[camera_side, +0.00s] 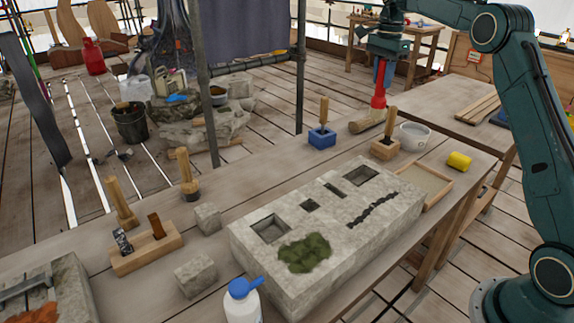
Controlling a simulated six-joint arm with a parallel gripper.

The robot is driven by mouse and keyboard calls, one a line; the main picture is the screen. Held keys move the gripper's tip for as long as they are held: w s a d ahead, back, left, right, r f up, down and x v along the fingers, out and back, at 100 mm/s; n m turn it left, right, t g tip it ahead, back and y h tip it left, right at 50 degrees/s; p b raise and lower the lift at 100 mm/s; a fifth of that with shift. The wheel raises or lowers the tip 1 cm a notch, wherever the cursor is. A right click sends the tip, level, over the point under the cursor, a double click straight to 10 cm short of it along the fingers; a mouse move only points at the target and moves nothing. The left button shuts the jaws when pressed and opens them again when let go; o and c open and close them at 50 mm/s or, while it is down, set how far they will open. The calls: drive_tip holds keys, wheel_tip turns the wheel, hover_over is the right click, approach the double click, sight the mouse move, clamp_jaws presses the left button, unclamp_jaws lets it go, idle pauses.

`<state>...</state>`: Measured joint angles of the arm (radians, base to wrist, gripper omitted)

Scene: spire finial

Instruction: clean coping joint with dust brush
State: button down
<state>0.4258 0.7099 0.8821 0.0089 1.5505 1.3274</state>
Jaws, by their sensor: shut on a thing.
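My gripper (382,78) is at the back right, pointing down over the far part of the bench. It is shut on a red upright thing (378,97), perhaps the handle of the dust brush. A tan rounded piece (366,124) shows just below it; I cannot tell whether the two are joined. The pale stone coping block (335,290) lies across the front of the bench. A dark jagged joint line (373,209) runs along the right of its top. The gripper is behind the block, away from this line.
The block's top has square recesses (270,228) and green moss (303,253). Wooden handles stand in a blue holder (322,139) and a wooden holder (384,149). A white bowl (415,136), shallow tray (427,183) and yellow cylinder (459,161) are at right. A blue-capped bottle (242,304) stands in front.

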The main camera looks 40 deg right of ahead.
drive_tip(key=shift+a, duration=0.15)
drive_tip(key=s+a+n, duration=0.1)
drive_tip(key=s+a, duration=0.2)
drive_tip(key=a, duration=0.7)
drive_tip(key=s+a+n, duration=0.1)
drive_tip(key=s+a, duration=0.1)
drive_tip(key=a, duration=0.7)
drive_tip(key=s+a+f+n, duration=0.2)
drive_tip(key=s+a+f, duration=0.1)
drive_tip(key=s+a, duration=0.8)
drive_tip(key=shift+s+a+n, duration=0.25)
drive_tip(key=shift+s+n, duration=0.05)
drive_tip(key=shift+s, duration=0.6)
drive_tip(key=shift+f, duration=0.2)
drive_tip(key=shift+f, duration=3.3)
drive_tip(key=shift+d, duration=0.15)
